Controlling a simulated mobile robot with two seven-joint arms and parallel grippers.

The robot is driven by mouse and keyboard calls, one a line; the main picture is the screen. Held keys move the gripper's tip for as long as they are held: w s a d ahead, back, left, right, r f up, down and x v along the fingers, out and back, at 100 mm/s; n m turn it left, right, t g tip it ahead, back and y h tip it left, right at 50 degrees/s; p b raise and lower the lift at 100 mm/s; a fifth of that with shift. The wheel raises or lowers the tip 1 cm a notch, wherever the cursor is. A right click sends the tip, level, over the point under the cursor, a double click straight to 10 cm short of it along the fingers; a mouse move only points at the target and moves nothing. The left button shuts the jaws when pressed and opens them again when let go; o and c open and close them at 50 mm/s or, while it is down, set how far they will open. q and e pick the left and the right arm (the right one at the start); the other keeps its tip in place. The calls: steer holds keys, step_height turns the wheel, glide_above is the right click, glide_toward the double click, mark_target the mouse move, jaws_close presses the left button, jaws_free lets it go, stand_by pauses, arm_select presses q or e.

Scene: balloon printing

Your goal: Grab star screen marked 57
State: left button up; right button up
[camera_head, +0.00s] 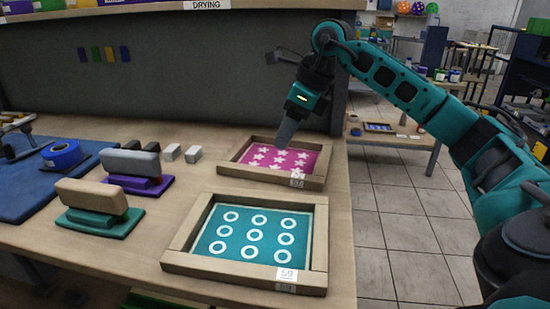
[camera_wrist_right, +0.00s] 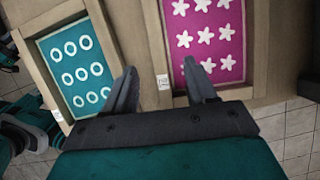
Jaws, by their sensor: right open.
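The star screen (camera_head: 278,160) is a wooden frame with a magenta mesh and white stars, lying flat near the right edge of the table. Its small white label (camera_head: 297,182) is too small to read surely. My right gripper (camera_head: 283,142) is above the star screen, pointing down, its fingertips overlapping the magenta area in the head view. In the right wrist view the gripper (camera_wrist_right: 160,67) is open with nothing between its fingers. The star screen (camera_wrist_right: 207,38) is ahead and right there, its left rim between the fingertips. My left gripper is not in view.
A teal ring screen (camera_head: 250,235) labelled 59 lies in front of the star screen. Squeegees on purple (camera_head: 138,175) and green (camera_head: 100,207) bases stand left, with blue tape (camera_head: 62,154) beyond. A dark panel (camera_head: 180,75) stands behind. The floor right of the table is open.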

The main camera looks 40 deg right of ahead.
glide_above(268, 171)
steer(key=s+d, duration=0.2)
step_height(268, 171, down, 4)
steer(key=shift+a+f, duration=0.1)
steer(key=shift+f, duration=0.05)
steer(key=b+x, duration=0.1)
steer(key=x, duration=0.4)
steer(key=shift+a+f+b, duration=0.15)
steer(key=shift+a+b, duration=0.05)
steer(key=shift+b, duration=0.1)
jaws_close()
